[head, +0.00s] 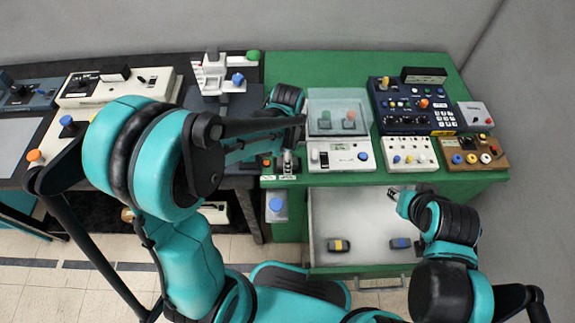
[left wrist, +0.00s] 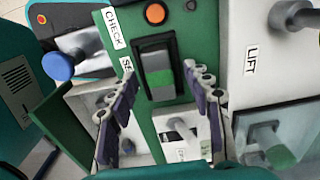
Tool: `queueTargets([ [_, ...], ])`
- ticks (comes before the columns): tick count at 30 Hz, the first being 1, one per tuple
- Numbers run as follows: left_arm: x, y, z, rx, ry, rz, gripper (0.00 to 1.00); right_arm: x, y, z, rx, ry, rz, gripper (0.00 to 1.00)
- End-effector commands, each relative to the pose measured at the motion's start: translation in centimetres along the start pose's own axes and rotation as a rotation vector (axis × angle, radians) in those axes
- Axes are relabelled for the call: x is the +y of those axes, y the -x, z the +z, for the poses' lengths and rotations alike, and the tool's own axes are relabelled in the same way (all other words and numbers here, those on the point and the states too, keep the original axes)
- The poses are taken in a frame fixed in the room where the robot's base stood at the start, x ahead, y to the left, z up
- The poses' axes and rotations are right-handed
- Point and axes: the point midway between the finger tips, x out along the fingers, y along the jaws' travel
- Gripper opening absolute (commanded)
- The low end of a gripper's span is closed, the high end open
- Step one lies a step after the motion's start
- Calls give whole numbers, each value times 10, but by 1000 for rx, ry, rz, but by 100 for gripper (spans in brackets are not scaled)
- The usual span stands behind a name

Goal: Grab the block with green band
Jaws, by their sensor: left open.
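In the left wrist view a grey block with a green band (left wrist: 158,82) sits in a dark upright frame on the green panel, beside the CHECK label. My left gripper (left wrist: 159,72) is open, with one finger on each side of this frame and nothing held. I cannot tell how far its tips are from the block. In the head view my left gripper (head: 288,162) is over the green bench's left front edge, and the block is not clearly visible there. My right gripper (head: 393,194) is over the open drawer; its jaws are too small to read.
The open drawer (head: 360,225) holds a yellow-banded block (head: 338,246) and a blue-banded block (head: 399,243). A white switch box (head: 341,156) stands right of my left gripper, with a clear cover (head: 338,106) behind it. A blue knob (head: 276,204) projects below the bench edge.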

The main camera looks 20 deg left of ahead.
Motion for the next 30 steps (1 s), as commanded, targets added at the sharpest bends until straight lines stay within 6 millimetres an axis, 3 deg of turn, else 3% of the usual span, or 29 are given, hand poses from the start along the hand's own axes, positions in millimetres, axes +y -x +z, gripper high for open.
queueTargets([
  [5,0,1,0,0,0,0,50,0,1,-1,0,0,0,32],
  [9,0,1,0,0,0,0,13,0,1,-1,0,0,0,32],
  [11,0,1,0,0,0,0,0,0,1,-1,0,0,0,32],
  [23,0,6,0,0,0,0,0,0,3,-2,0,0,0,32],
  [30,0,38,0,0,0,0,0,0,18,-13,0,0,0,32],
])
